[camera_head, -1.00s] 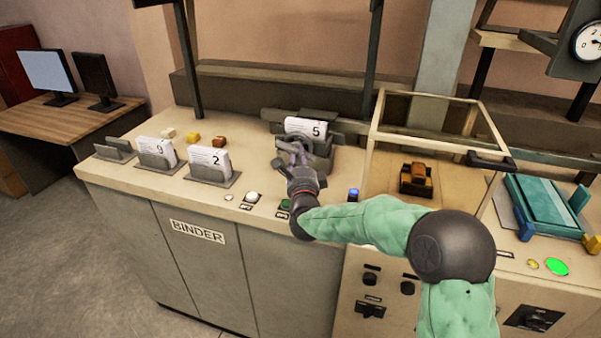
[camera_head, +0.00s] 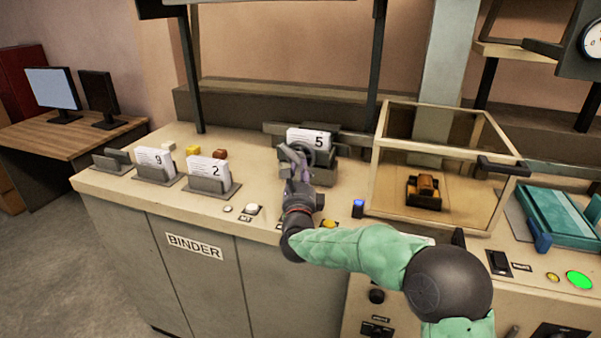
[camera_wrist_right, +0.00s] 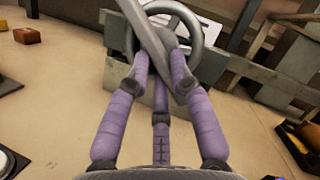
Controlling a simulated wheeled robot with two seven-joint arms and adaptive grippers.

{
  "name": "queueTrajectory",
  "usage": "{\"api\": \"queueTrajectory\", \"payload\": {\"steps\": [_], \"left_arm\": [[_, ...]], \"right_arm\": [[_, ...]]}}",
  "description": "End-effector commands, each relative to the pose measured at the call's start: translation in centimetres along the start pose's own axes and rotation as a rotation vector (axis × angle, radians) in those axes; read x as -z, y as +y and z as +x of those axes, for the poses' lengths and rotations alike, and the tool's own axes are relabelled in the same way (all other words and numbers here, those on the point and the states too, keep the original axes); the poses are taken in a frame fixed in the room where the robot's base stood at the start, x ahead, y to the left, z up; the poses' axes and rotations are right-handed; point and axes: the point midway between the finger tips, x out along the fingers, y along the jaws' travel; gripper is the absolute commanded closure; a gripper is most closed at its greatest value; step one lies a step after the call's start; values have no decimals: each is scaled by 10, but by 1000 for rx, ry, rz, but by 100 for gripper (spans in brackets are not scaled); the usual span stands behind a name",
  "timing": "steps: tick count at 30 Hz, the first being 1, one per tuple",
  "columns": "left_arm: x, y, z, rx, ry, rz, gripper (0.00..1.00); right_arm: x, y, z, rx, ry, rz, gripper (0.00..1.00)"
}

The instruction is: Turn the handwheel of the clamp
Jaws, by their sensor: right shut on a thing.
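The clamp (camera_head: 322,172) sits on the bench top at the back, with a white page stack marked 5 (camera_head: 308,140) in it. Its grey handwheel (camera_wrist_right: 201,28) faces me, a ring with a hub; it shows small and partly covered in the head view. My right gripper (camera_head: 296,160) is at the front of the clamp. In the wrist view its purple fingers (camera_wrist_right: 165,75) are closed together at the wheel, with a slanting grey bar (camera_wrist_right: 148,35) between them. Exactly which part is gripped is partly hidden. My left gripper is not in view.
Holders with stacks marked 9 (camera_head: 156,161) and 2 (camera_head: 208,170) stand left of the clamp. Small coloured blocks (camera_head: 193,150) lie behind them. A glass-sided case (camera_head: 505,200) stands close on the right. Buttons, including a blue one (camera_head: 358,208), line the front edge.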

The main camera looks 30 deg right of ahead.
Motion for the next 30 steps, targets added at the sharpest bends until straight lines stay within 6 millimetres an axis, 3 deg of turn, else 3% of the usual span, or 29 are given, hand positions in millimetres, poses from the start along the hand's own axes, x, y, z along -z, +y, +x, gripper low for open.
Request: {"api": "queueTrajectory", "payload": {"steps": [12, 13, 15, 25, 30], "left_arm": [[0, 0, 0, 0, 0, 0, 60], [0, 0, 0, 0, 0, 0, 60], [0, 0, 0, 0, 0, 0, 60], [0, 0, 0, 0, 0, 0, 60], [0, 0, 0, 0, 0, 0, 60]], "right_arm": [[2, 4, -1, -5, 3, 5, 100], [2, 4, -1, -6, 3, 5, 69], [2, 4, -1, -5, 3, 5, 54], [0, 1, -1, -1, 1, 5, 54], [0, 1, -15, -1, 1, 5, 54]]}}
